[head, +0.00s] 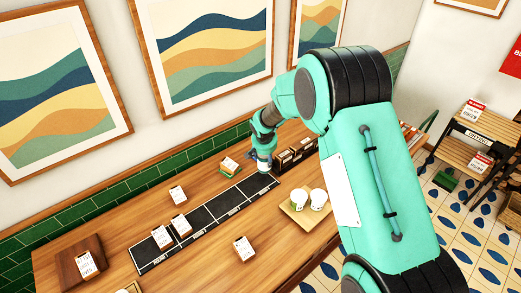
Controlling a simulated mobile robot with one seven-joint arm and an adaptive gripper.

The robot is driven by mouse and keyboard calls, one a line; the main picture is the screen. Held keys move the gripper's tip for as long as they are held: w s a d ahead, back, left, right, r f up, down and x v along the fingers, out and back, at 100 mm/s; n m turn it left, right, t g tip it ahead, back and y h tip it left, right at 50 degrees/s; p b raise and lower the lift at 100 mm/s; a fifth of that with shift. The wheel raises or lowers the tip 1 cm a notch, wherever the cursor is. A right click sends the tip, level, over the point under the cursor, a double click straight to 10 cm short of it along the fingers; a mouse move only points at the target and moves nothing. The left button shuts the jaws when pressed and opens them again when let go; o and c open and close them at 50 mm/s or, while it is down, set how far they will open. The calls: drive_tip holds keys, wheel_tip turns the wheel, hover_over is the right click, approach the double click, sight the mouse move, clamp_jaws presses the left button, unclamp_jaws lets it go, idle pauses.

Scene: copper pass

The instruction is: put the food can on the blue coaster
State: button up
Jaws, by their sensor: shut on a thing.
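My gripper (264,150) is at the far end of my arm, above the right part of the long black strip on the wooden counter. It is shut on a small pale thing that looks like the food can (264,164). The can is tiny here, and its label cannot be read. I cannot tell whether its base touches the strip or hangs just above it. I cannot make out a blue coaster; it may be hidden behind my arm or outside the view.
The black strip (208,222) runs along the wooden counter (200,262). Several white cards stand around it. A wooden block (74,259) is at the left. A tan tray (297,216) with white rounded items is right of the strip. Dark boxes (291,157) stand close right of my gripper.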

drive_tip(key=w+a, duration=0.3)
drive_tip(key=w, duration=0.6)
drive_tip(key=shift+w+f, duration=0.35)
drive_tip(key=shift+f, duration=0.1)
drive_tip(key=shift+f, duration=1.75)
drive_tip(key=shift+f, duration=0.1)
drive_tip(key=o, duration=1.7)
drive_tip(key=shift+s, duration=0.1)
drive_tip(key=shift+o, duration=0.2)
drive_tip(key=v, duration=1.2)
